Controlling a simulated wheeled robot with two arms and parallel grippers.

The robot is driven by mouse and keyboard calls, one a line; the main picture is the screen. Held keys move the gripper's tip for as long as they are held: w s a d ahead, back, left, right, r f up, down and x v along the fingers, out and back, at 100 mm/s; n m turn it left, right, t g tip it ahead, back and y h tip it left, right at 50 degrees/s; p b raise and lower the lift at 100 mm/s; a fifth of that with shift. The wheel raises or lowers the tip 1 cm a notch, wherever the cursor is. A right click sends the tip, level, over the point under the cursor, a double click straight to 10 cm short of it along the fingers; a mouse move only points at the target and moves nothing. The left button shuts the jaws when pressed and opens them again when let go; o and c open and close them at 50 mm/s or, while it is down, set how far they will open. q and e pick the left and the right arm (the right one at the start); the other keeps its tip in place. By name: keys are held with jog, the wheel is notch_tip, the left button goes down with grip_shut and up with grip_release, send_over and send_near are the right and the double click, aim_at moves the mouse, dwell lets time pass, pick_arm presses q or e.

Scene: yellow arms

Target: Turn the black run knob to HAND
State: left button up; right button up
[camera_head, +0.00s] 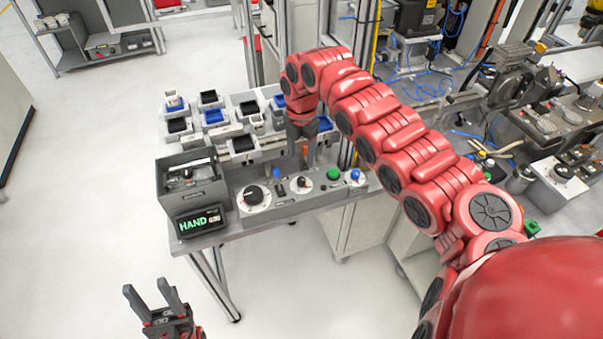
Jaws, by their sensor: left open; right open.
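The grey control panel (290,207) lies along the table's front edge. A large black knob (253,196) sits on a white dial at its left. A smaller black knob (301,183) sits on another white dial near the middle. I cannot tell which is the run knob or read the dial marks. A small display (200,220) left of the panel shows HAND in green. My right gripper (304,162) points down just behind the smaller knob, apart from it as far as I see, open. My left gripper (151,291) is open and empty, low in front of the table.
A green button (334,174) and a blue button (355,174) are on the panel's right. A grey open box (192,185) stands behind the display. Several bins with blue and black contents fill the table's back. The floor left of the table is clear.

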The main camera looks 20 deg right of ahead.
notch_tip(320, 180, up, 8)
jog(key=b, duration=0.1)
jog(key=shift+b, duration=0.3)
jog(key=shift+f, duration=0.15)
